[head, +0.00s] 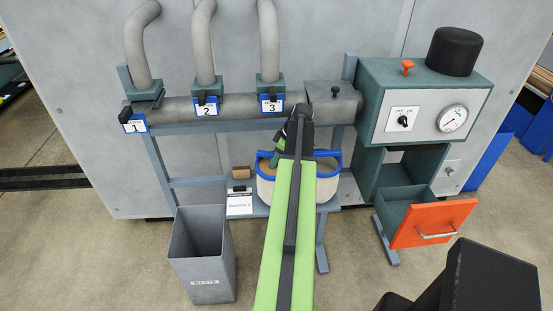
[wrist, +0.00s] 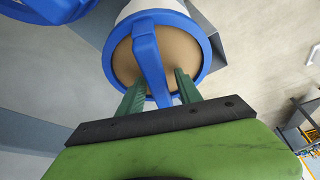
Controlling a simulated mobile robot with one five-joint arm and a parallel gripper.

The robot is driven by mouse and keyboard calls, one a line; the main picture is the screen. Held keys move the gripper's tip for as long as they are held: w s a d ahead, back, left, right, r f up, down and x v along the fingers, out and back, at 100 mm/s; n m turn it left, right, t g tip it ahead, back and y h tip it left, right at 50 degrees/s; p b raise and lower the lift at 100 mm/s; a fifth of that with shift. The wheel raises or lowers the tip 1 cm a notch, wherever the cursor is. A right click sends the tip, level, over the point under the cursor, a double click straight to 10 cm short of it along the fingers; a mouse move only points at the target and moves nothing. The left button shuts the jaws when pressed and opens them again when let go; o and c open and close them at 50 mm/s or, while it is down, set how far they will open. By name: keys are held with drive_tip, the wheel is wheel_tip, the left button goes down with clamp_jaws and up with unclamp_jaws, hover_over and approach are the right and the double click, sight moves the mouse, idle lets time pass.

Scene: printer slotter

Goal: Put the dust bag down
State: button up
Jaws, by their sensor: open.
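The dust bag (wrist: 125,62) shows in the wrist view as a round, tan-topped container with a blue rim, a pale side and a blue strap handle (wrist: 147,55) across its top. In the head view, a pale bag body with a blue rim (head: 326,190) shows at the lower shelf, partly hidden behind my arm. My gripper (wrist: 158,82) is open, with its green fingers on either side of the strap; I cannot tell whether they touch it. In the head view my gripper (head: 279,150) is partly hidden by the arm.
A second blue-rimmed thing (wrist: 50,8) is at the wrist view's top left. Hoses rise from a pipe (head: 180,110) above the shelf. A grey bin (head: 203,265) stands at front left. An orange-fronted drawer (head: 432,222) juts out at right.

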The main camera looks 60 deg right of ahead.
drive_tip(key=p+v, duration=0.7)
drive_tip(key=shift+s+r, duration=0.15)
drive_tip(key=shift+r, duration=0.25)
drive_tip(key=shift+f, duration=0.15)
